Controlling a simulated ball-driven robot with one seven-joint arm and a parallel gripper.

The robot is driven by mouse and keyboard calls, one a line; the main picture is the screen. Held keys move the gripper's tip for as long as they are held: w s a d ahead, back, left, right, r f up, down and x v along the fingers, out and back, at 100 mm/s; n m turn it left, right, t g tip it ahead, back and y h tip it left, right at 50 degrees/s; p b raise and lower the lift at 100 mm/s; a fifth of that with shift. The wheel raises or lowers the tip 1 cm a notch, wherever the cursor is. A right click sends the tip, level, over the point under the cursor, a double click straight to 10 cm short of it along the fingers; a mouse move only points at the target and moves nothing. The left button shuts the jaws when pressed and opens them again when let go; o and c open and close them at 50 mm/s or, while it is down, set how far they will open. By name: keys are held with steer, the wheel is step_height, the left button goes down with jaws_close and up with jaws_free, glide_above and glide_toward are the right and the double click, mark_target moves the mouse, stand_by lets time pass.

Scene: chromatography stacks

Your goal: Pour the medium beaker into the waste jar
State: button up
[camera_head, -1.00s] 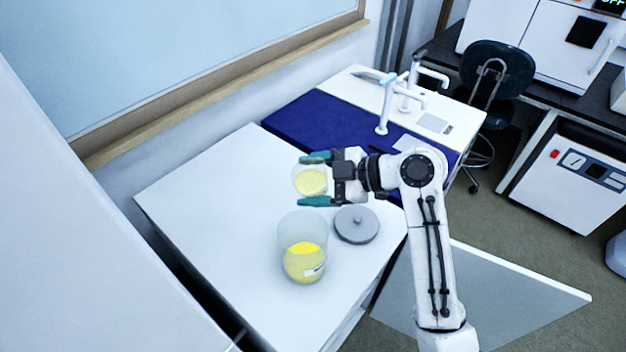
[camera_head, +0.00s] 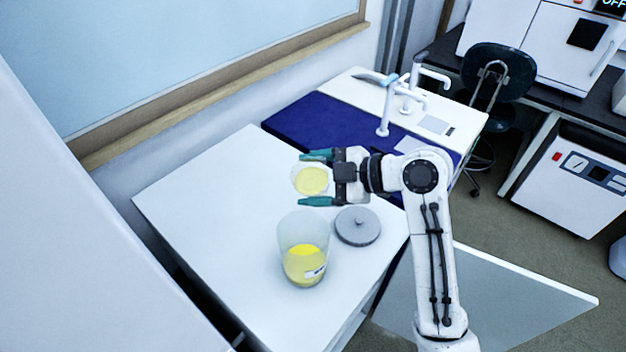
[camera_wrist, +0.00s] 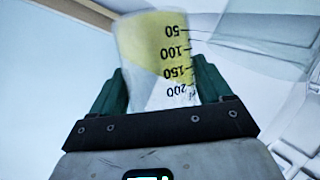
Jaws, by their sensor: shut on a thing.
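My gripper (camera_head: 317,179) is shut on a small clear beaker of yellow liquid (camera_head: 311,181), with a green finger on each side. In the wrist view the beaker (camera_wrist: 160,60) shows black graduation marks from 50 to 200 between the fingers (camera_wrist: 160,88). It is held above the white table, behind the jar in the head view. The jar (camera_head: 303,250), a larger clear vessel with yellow liquid in its lower part and a white label, stands upright and uncovered on the table. The beaker and jar are apart.
A grey round lid with a knob (camera_head: 357,226) lies on the white table (camera_head: 205,200) just right of the jar. A dark blue mat (camera_head: 310,130) and a sink with white taps (camera_head: 383,115) are behind. The table's left part is clear.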

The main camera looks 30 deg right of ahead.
steer(key=shift+b, duration=0.65)
steer(key=shift+r+n+b, duration=0.15)
steer(key=shift+n+b, duration=0.15)
steer(key=shift+n, duration=0.1)
steer(key=shift+f+t+b, duration=0.2)
steer(key=shift+t+b, duration=0.1)
steer(key=shift+b, duration=0.3)
steer(key=shift+r+n+b, duration=0.1)
steer(key=shift+n+b, duration=0.3)
steer(key=shift+b, duration=0.05)
steer(key=shift+n+t+h+b, duration=0.3)
steer(key=shift+h+b, duration=0.1)
steer(key=shift+b, duration=0.55)
steer(key=shift+s+a+f+n+t+b, duration=0.1)
steer(key=shift+f+n+t+b, duration=0.2)
steer(key=shift+b, duration=0.8)
steer(key=shift+r, duration=0.2)
steer(key=shift+f+n+b, duration=0.1)
steer(key=shift+n+b, duration=0.3)
steer(key=shift+b, duration=0.3)
